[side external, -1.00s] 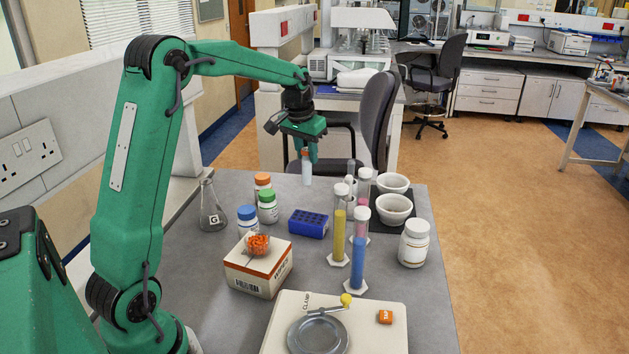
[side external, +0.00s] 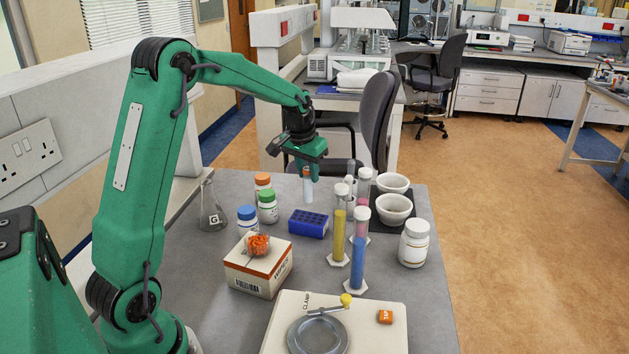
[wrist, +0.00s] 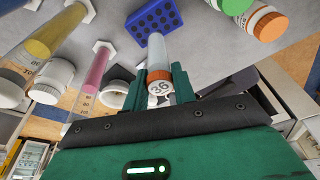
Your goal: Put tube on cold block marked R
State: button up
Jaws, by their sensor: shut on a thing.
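A clear tube with an orange cap marked "36" hangs upright below my gripper (side external: 307,171), which is shut on it near the cap. The tube's clear body (side external: 307,188) shows in the side view, and its body (wrist: 157,52) and cap also show between the fingers in the wrist view. A blue block with rows of holes (side external: 308,223) stands on the grey bench, below the tube in the side view. The same block appears in the wrist view (wrist: 152,22) beyond the tube's end. The tube is apart from the block. I cannot read any R on the block.
Tall cylinders with yellow (side external: 338,235) and blue (side external: 358,250) liquid stand right of the block. Bottles with orange (side external: 262,181), green (side external: 268,206) and blue caps, and a flask marked G (side external: 212,212), stand to the left. A carton (side external: 258,268) sits in front.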

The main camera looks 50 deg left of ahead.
aim_at(308, 187)
jog(key=shift+s+d+x, duration=0.1)
jog(key=shift+s+x, duration=0.1)
jog(key=shift+x, duration=0.6)
jog(key=shift+s+d+x, duration=0.1)
jog(key=shift+s+x, duration=0.05)
jog(key=shift+x, duration=0.65)
jog(key=shift+s+x, duration=0.2)
jog(key=shift+x, duration=0.65)
jog(key=shift+f, duration=0.2)
jog(key=o, duration=1)
jog(key=shift+r, duration=0.1)
jog(key=v, duration=1.2)
jog(key=shift+d, duration=0.1)
